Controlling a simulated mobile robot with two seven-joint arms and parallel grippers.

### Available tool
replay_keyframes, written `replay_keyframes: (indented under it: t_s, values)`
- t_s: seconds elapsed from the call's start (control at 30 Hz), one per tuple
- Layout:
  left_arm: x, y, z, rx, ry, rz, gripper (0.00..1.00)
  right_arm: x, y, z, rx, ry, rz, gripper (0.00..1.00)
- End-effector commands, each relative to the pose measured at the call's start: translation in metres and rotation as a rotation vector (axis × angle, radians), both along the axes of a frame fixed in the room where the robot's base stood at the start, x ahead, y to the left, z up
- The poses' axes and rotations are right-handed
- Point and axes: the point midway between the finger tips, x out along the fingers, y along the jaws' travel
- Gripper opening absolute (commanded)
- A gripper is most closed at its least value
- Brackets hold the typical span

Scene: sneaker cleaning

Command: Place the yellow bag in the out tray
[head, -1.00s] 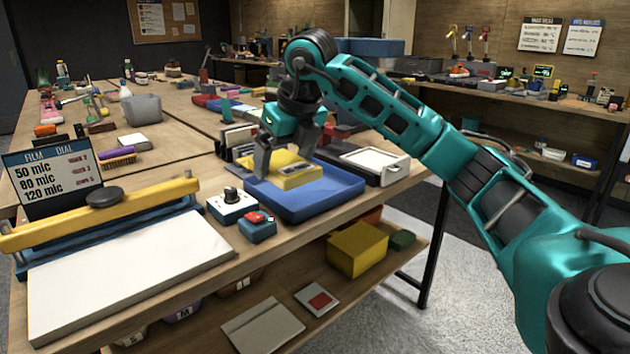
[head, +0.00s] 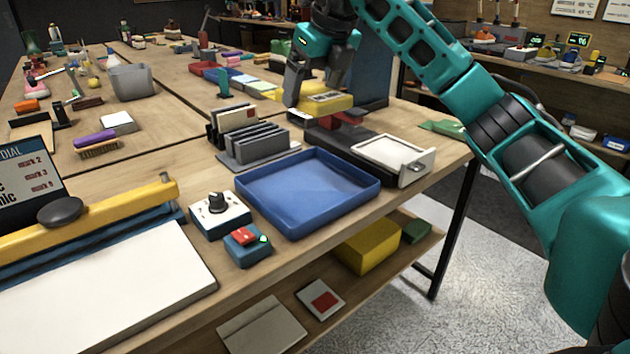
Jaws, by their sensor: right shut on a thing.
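The yellow bag (head: 330,100), flat with a pale label on top, is in the upper middle of the head view. My right gripper (head: 315,88) is shut on it, with one finger showing at its left side and the other partly hidden. The bag is behind the blue tray (head: 308,192), which is empty. No label marks any tray as the out tray, so I cannot tell which it is. My left gripper is not in view.
A dark rack (head: 255,142) stands behind the blue tray, and a white-topped drawer unit (head: 385,155) stands to its right. A dial box (head: 218,213) and a red-button box (head: 247,242) sit in front. A grey bin (head: 131,82) is far left.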

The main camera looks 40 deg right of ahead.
Motion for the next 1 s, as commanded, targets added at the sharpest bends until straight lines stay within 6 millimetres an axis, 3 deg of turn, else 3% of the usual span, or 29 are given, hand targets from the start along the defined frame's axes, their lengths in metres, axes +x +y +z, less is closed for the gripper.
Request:
replay_keyframes:
  t_s: [0.17, 0.5, 0.7, 1.0]
  values:
    - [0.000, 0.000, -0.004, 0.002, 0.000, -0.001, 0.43, 0.001, 0.000, -0.012, -0.001, 0.003, 0.004, 0.53]
    - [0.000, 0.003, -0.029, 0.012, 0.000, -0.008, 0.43, 0.000, 0.000, -0.102, -0.001, 0.005, 0.003, 0.53]
    - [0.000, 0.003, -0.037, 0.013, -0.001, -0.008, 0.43, 0.000, 0.000, -0.143, 0.000, 0.003, 0.004, 0.53]
    - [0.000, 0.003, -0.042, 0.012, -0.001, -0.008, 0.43, 0.000, 0.000, -0.167, 0.000, 0.002, 0.003, 0.53]
